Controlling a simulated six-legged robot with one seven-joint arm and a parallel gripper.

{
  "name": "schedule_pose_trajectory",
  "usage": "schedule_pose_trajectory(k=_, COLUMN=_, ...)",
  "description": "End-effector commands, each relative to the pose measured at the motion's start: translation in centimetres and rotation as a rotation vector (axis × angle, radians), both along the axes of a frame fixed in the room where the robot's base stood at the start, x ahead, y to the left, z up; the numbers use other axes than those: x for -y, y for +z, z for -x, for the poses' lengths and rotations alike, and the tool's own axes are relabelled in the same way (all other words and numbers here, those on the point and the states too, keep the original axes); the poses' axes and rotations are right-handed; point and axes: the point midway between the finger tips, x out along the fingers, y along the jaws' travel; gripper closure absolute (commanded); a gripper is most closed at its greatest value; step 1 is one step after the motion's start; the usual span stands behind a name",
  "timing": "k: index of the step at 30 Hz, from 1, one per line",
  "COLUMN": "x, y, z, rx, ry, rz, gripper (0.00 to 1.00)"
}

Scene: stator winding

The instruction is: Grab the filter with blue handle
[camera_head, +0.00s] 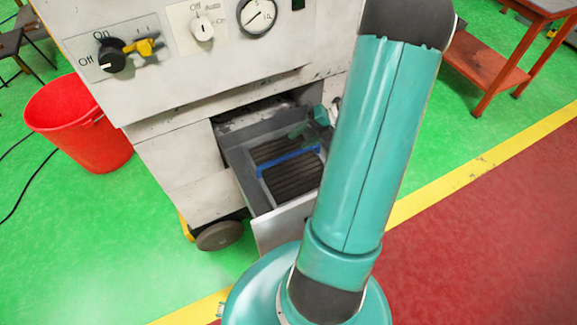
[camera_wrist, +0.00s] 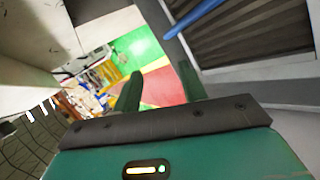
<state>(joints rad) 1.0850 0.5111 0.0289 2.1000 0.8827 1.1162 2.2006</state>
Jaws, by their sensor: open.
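The filter (camera_head: 292,180) has dark ribbed panels and lies inside the open drawer (camera_head: 240,165) of the machine. Its blue handle (camera_head: 288,161) runs across the middle. In the wrist view the filter (camera_wrist: 265,38) is at the upper right, with part of its blue handle (camera_wrist: 190,18) at the top edge. My gripper (camera_wrist: 160,88) is open, and nothing shows between its two teal fingers. The filter lies to the right of the fingers there, apart from them. In the head view my arm hides the drawer's right side and most of my gripper.
The white machine (camera_head: 170,160) overhangs the drawer, with knobs and a gauge on its panel. A red bucket (camera_head: 80,125) stands to the left. An orange table (camera_head: 505,60) is at the upper right. The green floor (camera_head: 465,130) is clear on the right.

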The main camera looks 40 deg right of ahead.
Motion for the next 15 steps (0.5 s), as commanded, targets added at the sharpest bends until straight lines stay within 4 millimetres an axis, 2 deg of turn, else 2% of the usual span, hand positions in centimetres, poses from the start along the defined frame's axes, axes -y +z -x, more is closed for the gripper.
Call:
schedule_pose_trajectory(k=1, x=1.4, y=-1.5, z=0.9, rx=-0.042, ry=-0.114, rz=-0.083, gripper=0.58)
schedule_pose_trajectory(k=6, x=4.9, y=-5.0, z=2.8, rx=-0.154, ry=-0.426, rz=-0.328, gripper=0.58)
schedule_pose_trajectory(k=11, x=6.3, y=-6.6, z=3.8, rx=-0.203, ry=-0.564, rz=-0.448, gripper=0.58)
schedule_pose_trajectory(k=15, x=5.9, y=-7.4, z=3.1, rx=-0.212, ry=-0.585, rz=-0.471, gripper=0.58)
